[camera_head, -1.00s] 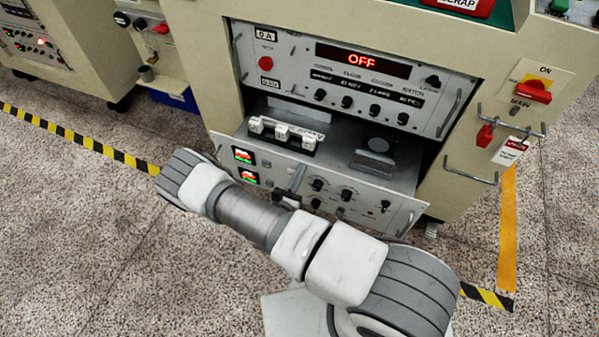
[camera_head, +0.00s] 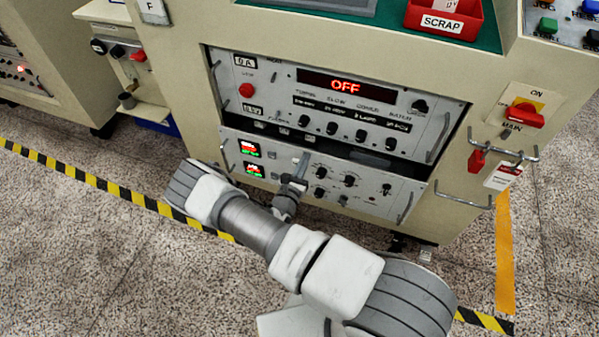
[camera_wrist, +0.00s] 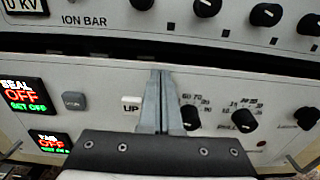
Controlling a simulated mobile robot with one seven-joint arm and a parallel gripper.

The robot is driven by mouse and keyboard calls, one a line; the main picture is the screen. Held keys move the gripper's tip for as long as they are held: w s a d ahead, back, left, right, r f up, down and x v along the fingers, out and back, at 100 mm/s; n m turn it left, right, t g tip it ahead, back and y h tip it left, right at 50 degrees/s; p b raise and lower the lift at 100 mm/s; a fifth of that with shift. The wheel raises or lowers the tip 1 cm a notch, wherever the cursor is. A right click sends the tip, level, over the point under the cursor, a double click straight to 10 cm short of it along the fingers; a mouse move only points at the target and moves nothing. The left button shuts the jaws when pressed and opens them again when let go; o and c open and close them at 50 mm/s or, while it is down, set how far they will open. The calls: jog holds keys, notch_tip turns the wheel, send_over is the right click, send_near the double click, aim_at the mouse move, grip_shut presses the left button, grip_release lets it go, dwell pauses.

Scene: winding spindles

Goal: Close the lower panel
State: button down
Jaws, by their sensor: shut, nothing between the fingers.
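The lower panel (camera_head: 333,187) is the front of a drawer in the cream cabinet, below the upper panel. It sits nearly in line with the upper panel, with a dark gap (camera_head: 300,138) above it through which a little of the drawer's inside shows. My gripper (camera_head: 300,165) is shut and empty, with its fingers against or very near the middle of the lower panel. In the wrist view, the fingertips (camera_wrist: 161,75) are together in front of the lower panel (camera_wrist: 225,85), between a white UP button and a black knob. I cannot tell whether they touch it.
The upper panel (camera_head: 335,95) with its lit OFF display is above. A side handle (camera_head: 405,208) sticks out at the lower panel's right. A red MAIN switch (camera_head: 524,114) and a bar with a red tag (camera_head: 478,160) are on the cabinet's right. The floor in front is free.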

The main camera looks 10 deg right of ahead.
jog(key=shift+x, duration=1.05)
jog(key=shift+a, duration=0.1)
